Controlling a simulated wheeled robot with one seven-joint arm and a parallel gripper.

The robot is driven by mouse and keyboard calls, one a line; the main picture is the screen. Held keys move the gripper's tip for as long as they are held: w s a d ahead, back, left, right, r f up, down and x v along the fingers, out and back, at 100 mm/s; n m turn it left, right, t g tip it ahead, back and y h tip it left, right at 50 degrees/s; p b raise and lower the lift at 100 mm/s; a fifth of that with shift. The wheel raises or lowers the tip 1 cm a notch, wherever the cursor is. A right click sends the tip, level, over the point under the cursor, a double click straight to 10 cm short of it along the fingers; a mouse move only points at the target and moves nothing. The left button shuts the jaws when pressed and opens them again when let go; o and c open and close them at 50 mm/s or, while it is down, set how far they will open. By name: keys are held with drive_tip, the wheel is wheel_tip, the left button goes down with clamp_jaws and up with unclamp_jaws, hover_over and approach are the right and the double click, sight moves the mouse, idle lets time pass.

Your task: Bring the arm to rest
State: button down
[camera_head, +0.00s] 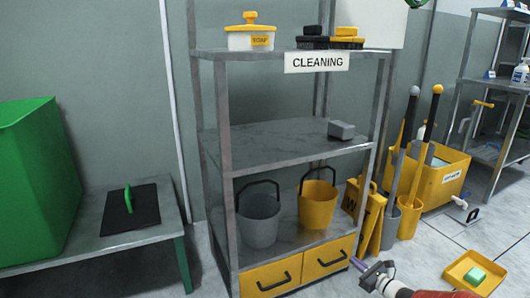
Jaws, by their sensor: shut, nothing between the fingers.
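My gripper (358,264) shows at the bottom, right of centre, in the head view. It is small and dark with a purplish tip, and looks shut and empty. It is in front of the lower right corner of the metal shelf unit (222,135), near the yellow drawers (277,278). I cannot tell whether it touches them. Part of my red and white arm shows at the bottom edge.
A yellow folding sign (370,228) and mop bucket (440,182) stand behind. A low table (165,229) with a green bin (38,180) is left. Floor between is open.

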drive_tip(key=s+a+r+n+g+y+p, duration=0.2)
drive_tip(key=s+a+r+n+g+y, duration=0.15)
drive_tip(key=a+r+n+g, duration=0.7)
drive_tip(key=s+a+r+n+g+h+p, duration=0.1)
drive_tip(key=s+a+r+n+h, duration=0.1)
drive_tip(key=s+a+r+n, duration=0.35)
drive_tip(key=s+a+r+n+g+h+p, duration=0.1)
drive_tip(key=s+a+r+n+h, duration=0.1)
drive_tip(key=s+a+r, duration=0.4)
drive_tip(key=s+r+n+t+h+p, duration=0.1)
drive_tip(key=s+r+n+h, duration=0.3)
drive_tip(key=s+r, duration=0.5)
drive_tip(key=s+r+n+t+h+p, duration=0.1)
drive_tip(key=s+r+n+h+p, duration=0.2)
drive_tip(key=s, duration=1.4)
wheel_tip(320, 180, up, 7)
drive_tip(key=a+n, duration=0.1)
drive_tip(key=n, duration=0.2)
drive_tip(key=shift+s+n+t+h, duration=0.15)
drive_tip(key=shift+n+t+h, duration=0.2)
drive_tip(key=shift+n, duration=0.05)
drive_tip(key=shift+f, duration=0.1)
